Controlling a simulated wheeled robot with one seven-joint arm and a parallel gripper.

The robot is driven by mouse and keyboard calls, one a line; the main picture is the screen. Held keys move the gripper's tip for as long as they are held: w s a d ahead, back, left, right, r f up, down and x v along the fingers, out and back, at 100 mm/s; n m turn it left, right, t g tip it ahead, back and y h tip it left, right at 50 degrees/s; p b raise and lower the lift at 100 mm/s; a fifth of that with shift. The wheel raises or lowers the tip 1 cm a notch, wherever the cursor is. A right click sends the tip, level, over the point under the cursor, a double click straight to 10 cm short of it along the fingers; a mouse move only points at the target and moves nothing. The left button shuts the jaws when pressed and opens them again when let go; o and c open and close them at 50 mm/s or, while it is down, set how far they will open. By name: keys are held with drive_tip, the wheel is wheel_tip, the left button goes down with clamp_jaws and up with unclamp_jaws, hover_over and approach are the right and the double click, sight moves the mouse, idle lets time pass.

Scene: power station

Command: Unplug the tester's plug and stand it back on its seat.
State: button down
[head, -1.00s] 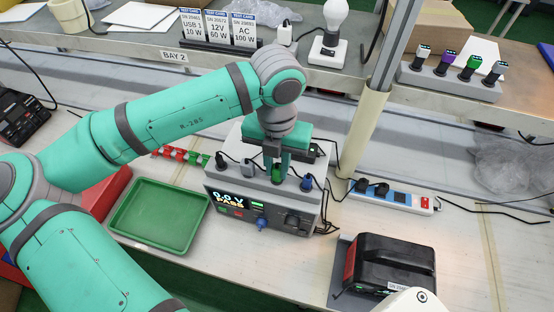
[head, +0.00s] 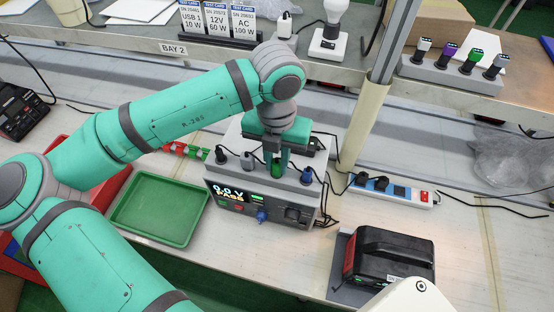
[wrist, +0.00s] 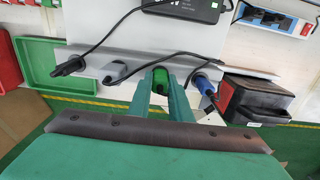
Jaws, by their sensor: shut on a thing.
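The tester (head: 262,205) is a grey box on the bench, its screen reading 0.0 V and PASS. Along its top stand a black plug (head: 220,155), a grey plug (head: 247,161), a green plug (head: 277,169) and a blue plug (head: 307,177), with black cables running behind. My gripper (head: 277,162) points down and is shut on the green plug, which also shows between the fingers in the wrist view (wrist: 160,77). The green plug's lower end is hidden in the wrist view, so I cannot tell how deep it sits.
A green tray (head: 158,212) lies left of the tester. A black battery pack (head: 395,255) sits at right. A power strip (head: 395,191) with black plugs lies behind it. A post (head: 365,120) rises near my gripper. A shelf at the back holds cards, a bulb and several coloured plugs.

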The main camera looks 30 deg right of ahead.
drive_tip(key=c, duration=1.5)
unclamp_jaws()
drive_tip(key=shift+c, duration=0.2)
wheel_tip(320, 180, up, 10)
drive_tip(key=shift+w+r, duration=0.1)
drive_tip(key=shift+r, duration=0.3)
